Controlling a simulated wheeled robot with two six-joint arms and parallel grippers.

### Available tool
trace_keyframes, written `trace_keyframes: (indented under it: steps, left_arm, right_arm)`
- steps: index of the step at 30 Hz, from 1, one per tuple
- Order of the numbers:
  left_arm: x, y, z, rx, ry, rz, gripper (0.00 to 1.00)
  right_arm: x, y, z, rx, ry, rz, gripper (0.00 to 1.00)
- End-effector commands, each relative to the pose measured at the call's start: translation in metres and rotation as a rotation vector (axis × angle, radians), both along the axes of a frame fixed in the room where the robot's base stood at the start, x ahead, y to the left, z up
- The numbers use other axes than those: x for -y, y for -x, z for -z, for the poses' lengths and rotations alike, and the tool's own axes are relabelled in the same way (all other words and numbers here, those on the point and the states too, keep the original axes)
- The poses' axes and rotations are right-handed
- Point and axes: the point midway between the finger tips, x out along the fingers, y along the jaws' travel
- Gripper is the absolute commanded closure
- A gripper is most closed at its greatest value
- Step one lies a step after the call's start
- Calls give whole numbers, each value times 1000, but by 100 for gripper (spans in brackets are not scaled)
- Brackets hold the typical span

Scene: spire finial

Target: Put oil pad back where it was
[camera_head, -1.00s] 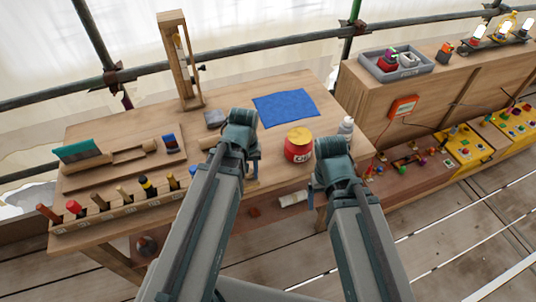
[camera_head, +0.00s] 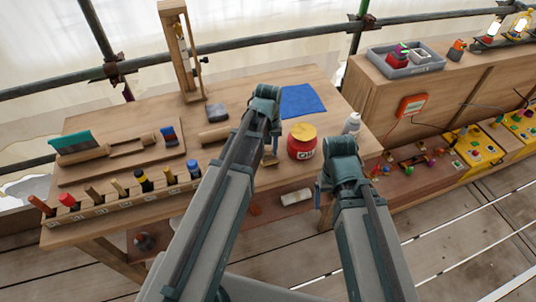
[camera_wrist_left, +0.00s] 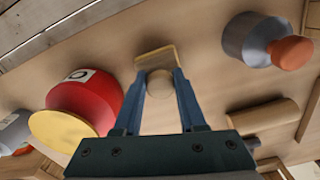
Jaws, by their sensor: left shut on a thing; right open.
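My left gripper (camera_wrist_left: 160,85) is shut on a small tan pad (camera_wrist_left: 157,60) with a round knob between the fingers, probably the oil pad. In the head view my left gripper (camera_head: 270,152) is beside the red oil tin (camera_head: 301,148), to its left. A yellowish bit of the pad shows below the fingers there. I cannot tell whether the pad touches the table. The tin, with its yellow lid, also shows at the left of the left wrist view (camera_wrist_left: 90,98). My right gripper (camera_head: 322,196) is open at the table's front right; its fingertips are partly hidden by its arm.
A blue cloth (camera_head: 302,101) lies behind my left gripper. A white bottle (camera_head: 351,125) stands right of the tin. A tool rack (camera_head: 120,204) lines the front left edge. A grey cylinder with an orange top (camera_wrist_left: 260,42) and a wooden roll (camera_wrist_left: 262,117) are nearby.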

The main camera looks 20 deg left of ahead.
Motion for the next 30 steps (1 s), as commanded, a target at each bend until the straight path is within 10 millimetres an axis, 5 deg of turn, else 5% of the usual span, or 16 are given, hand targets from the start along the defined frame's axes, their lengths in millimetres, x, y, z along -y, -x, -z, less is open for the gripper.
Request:
trace_keyframes:
  steps: [2,14,15,19,30]
  left_arm:
    - [1,1,13,0,0,-1,100]
    - [1,1,14,0,0,-1,100]
    - [1,1,13,0,0,-1,53]
    - [1,1,13,0,0,-1,30]
    - [1,1,11,0,0,-1,30]
  right_arm:
    - [0,0,13,0,0,0,14]
    - [0,0,14,0,0,0,14]
    - [0,0,13,0,0,0,14]
    - [0,0,13,0,0,0,14]
    - [0,0,11,0,0,0,14]
